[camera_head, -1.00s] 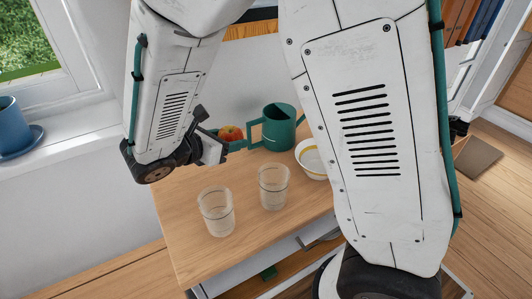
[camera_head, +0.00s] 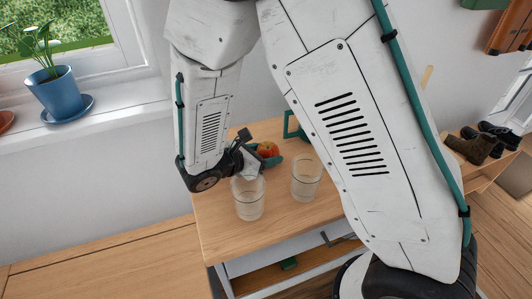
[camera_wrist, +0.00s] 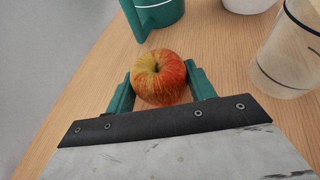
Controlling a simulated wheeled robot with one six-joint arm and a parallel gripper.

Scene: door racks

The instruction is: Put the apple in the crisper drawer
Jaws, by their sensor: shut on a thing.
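The red and yellow apple (camera_wrist: 159,77) sits between the two teal fingers of my gripper (camera_wrist: 160,84) in the wrist view, with its stem end facing the camera. The fingers are shut on its sides. In the head view the apple (camera_head: 268,149) shows small beside my gripper (camera_head: 264,159), over the far part of the wooden tabletop (camera_head: 225,225). I cannot tell whether the apple still touches the top. An open drawer (camera_head: 262,279) with a green item (camera_head: 289,264) in it shows below the tabletop; I cannot tell whether it is the crisper drawer.
Two clear glasses (camera_head: 249,205) (camera_head: 306,181) stand near the gripper. A teal mug (camera_wrist: 158,10) and a white bowl (camera_wrist: 249,4) are beyond the apple. A potted plant (camera_head: 55,90) stands on the windowsill at left. Shoes (camera_head: 470,148) sit on a rack at right.

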